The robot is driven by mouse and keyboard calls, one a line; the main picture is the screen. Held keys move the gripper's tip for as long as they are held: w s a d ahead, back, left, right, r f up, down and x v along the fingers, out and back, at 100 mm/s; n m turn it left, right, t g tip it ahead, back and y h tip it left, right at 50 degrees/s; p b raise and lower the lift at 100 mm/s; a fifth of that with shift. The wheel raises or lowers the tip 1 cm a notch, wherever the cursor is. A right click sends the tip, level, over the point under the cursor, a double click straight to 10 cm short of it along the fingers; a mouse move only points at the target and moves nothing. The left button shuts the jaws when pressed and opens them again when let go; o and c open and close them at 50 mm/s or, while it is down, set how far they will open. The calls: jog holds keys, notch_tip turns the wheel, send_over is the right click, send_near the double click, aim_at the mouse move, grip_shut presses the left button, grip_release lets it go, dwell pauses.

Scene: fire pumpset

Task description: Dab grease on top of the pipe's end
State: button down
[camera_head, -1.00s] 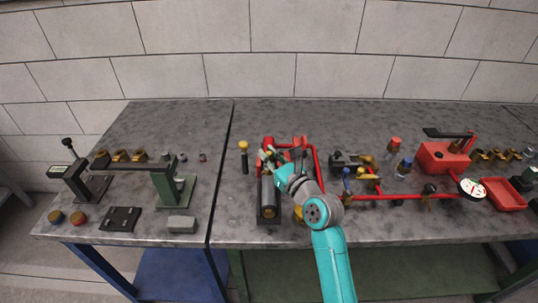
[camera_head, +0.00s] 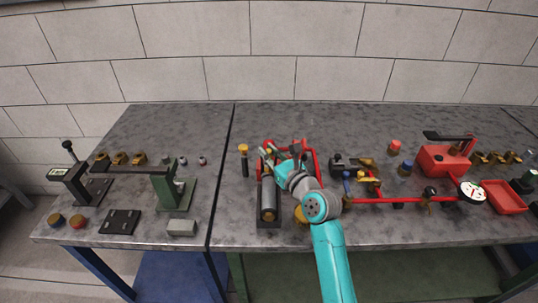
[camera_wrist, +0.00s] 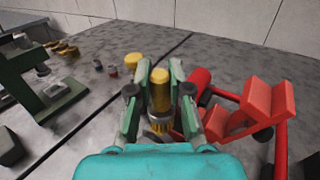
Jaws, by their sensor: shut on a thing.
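My gripper (camera_wrist: 156,95) is shut on a yellow, rounded-top tool (camera_wrist: 160,88), which stands between the two fingers in the wrist view. Its lower part has a darker band and is partly hidden, so I cannot see its tip. In the head view my gripper (camera_head: 270,156) is above the back end of a dark grey cylinder (camera_head: 268,195). That cylinder lies in a dark cradle and shows a brass-coloured front end (camera_head: 268,213). Red pipework (camera_head: 397,200) runs along the right bench. I cannot tell which part is the task's pipe, nor see any grease.
A red frame (camera_head: 313,160) stands close right of my gripper, and red blocks (camera_wrist: 257,105) show there in the wrist view. A yellow-topped piece (camera_head: 243,150) stands to the left. A green vice-like stand (camera_head: 166,188) is on the left bench. The bench's back is clear.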

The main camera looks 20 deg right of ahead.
jog(key=shift+s, duration=0.1)
dwell(0.4)
jog(key=shift+s+a, duration=0.2)
jog(key=shift+s, duration=0.35)
jog(key=shift+s+a, duration=0.2)
jog(key=shift+s, duration=0.3)
jog(key=shift+w, duration=0.15)
dwell(3.9)
jog(key=shift+w+d, duration=0.2)
jog(key=shift+w, duration=0.35)
jog(key=shift+w+d, duration=0.2)
jog(key=shift+w, duration=0.3)
jog(key=shift+r, duration=3)
